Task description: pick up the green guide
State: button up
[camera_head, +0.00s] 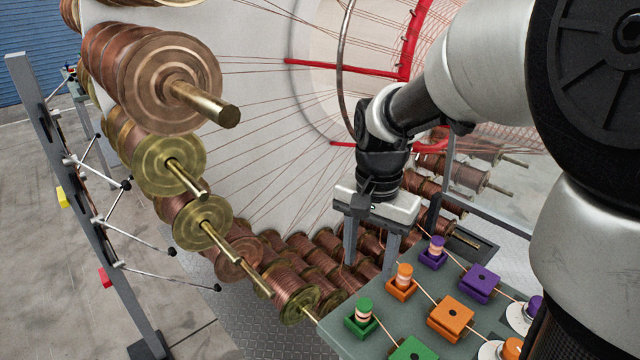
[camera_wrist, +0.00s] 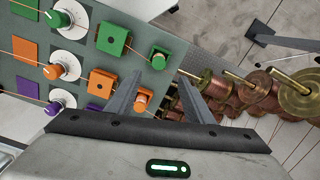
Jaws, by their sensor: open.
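Several green pieces stand on a grey-green board; the frames do not settle which is the guide. A square green block with a round hole (camera_wrist: 114,38) sits near the board's edge; the head view shows it cut off at the bottom (camera_head: 412,350). A green-topped round piece (camera_wrist: 160,58) stands beside it; in the head view it sits upright in a square green holder (camera_head: 361,314). A thread runs between them. My gripper (camera_head: 369,265) is open and empty, pointing down past the board's far edge. In the wrist view its fingertips (camera_wrist: 160,76) are on either side below the green-topped piece.
Orange blocks (camera_head: 450,318) and purple blocks (camera_head: 479,284) stand in rows on the board (camera_wrist: 85,20), with threads between them. White discs (camera_wrist: 68,66) carry coloured knobs. Large copper spools (camera_head: 293,290) crowd beside the board. A big wheel with many wires stands behind my gripper.

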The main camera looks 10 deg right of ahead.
send_over(365, 304)
jog(key=f, duration=0.8)
jog(key=shift+s+a+f, duration=0.1)
jog(key=shift+s+a, duration=0.1)
jog(key=shift+a, duration=0.1)
jog(key=shift+w+d+f, duration=0.1)
jog(key=shift+f, duration=1.35)
jog(key=shift+w+d+f, duration=0.1)
jog(key=shift+f, duration=1.3)
jog(key=c, duration=1.2)
